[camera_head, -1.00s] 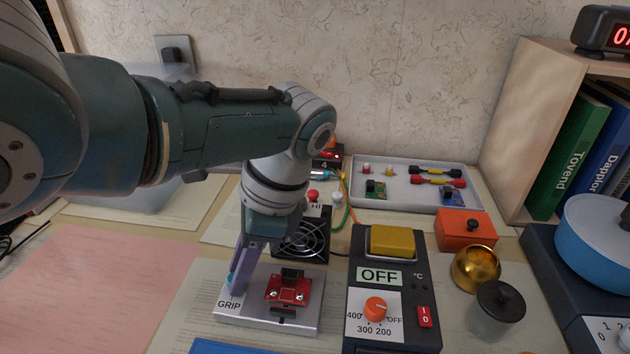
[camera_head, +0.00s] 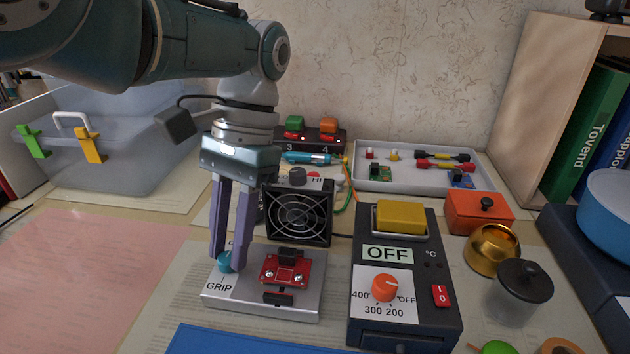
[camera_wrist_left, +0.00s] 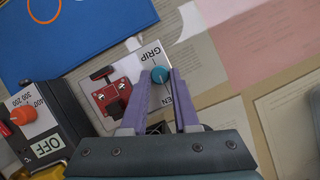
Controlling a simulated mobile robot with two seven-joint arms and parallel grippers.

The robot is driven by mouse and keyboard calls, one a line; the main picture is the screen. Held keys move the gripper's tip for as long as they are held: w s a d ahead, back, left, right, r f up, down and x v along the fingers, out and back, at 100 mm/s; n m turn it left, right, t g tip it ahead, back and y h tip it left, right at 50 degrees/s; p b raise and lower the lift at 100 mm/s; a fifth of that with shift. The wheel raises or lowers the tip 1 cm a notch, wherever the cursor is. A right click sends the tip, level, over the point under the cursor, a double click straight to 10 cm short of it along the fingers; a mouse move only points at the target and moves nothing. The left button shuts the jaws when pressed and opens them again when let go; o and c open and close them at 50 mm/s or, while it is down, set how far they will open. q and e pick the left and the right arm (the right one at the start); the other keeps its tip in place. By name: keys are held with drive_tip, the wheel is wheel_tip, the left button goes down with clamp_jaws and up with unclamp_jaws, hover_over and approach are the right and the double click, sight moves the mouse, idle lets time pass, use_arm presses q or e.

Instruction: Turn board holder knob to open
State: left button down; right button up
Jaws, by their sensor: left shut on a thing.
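The board holder (camera_head: 305,300) is a grey metal plate with a red circuit board (camera_head: 285,271) clamped on it. Its teal knob (camera_head: 224,262) sits at the plate's left end, beside a GRIP label. My left gripper (camera_head: 228,262) points down at the knob, its purple fingers on either side of it. In the left wrist view the knob (camera_wrist_left: 160,74) lies between the two fingertips, and the gripper is shut on it. Part of an OPEN label shows beside the knob there. My right gripper is not in view.
A black fan (camera_head: 299,214) stands just behind the holder. A heater control unit (camera_head: 402,285) with an orange dial and OFF display stands to the right. A blue mat (camera_head: 250,341) lies in front. A clear bin (camera_head: 110,165) stands at the back left.

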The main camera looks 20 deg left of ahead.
use_arm(q)
drive_tip(key=shift+n, duration=0.5)
drive_tip(key=shift+h, duration=0.3)
drive_tip(key=c, duration=0.7)
unclamp_jaws()
drive_tip(key=shift+o, duration=0.2)
drive_tip(key=shift+r, duration=0.15)
